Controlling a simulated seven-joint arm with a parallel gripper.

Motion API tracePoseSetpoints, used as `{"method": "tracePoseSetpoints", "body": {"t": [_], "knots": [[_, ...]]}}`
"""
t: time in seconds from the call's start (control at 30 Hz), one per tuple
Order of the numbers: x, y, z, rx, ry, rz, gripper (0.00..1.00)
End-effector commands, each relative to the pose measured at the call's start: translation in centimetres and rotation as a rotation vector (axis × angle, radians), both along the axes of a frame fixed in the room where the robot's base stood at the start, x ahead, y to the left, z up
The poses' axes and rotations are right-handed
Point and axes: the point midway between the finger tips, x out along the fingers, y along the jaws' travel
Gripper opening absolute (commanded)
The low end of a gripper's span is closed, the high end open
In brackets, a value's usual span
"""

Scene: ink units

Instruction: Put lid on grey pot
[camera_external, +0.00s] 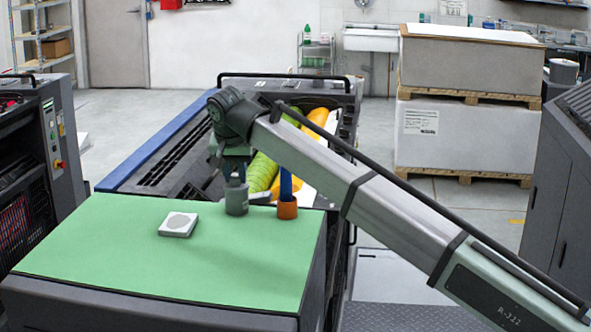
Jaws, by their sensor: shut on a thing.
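The grey pot (237,203) stands upright on the green mat (110,250), near its far right part. A grey lid (236,182) with a narrow top shows directly over the pot's mouth. I cannot tell whether it rests on the rim or is just above it. My gripper (235,172) points down over the pot and is shut on the lid's top. The fingers are small and dark here, so their exact hold is hard to see.
An orange pot (287,210) with a blue upright thing (286,184) in it stands close to the right of the grey pot. The mat's front and left are clear.

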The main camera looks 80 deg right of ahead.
Motion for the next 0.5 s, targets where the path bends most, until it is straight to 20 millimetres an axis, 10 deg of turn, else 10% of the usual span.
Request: {"method": "tracePoseSetpoints", "body": {"t": [0.2,0.23,0.5], "knots": [[0.01,0.00,0.01,0.000,0.000,0.000,0.00],[0.01,0.00,0.01,0.000,0.000,0.000,0.28],[0.00,0.00,0.00,0.000,0.000,0.000,0.54]]}}
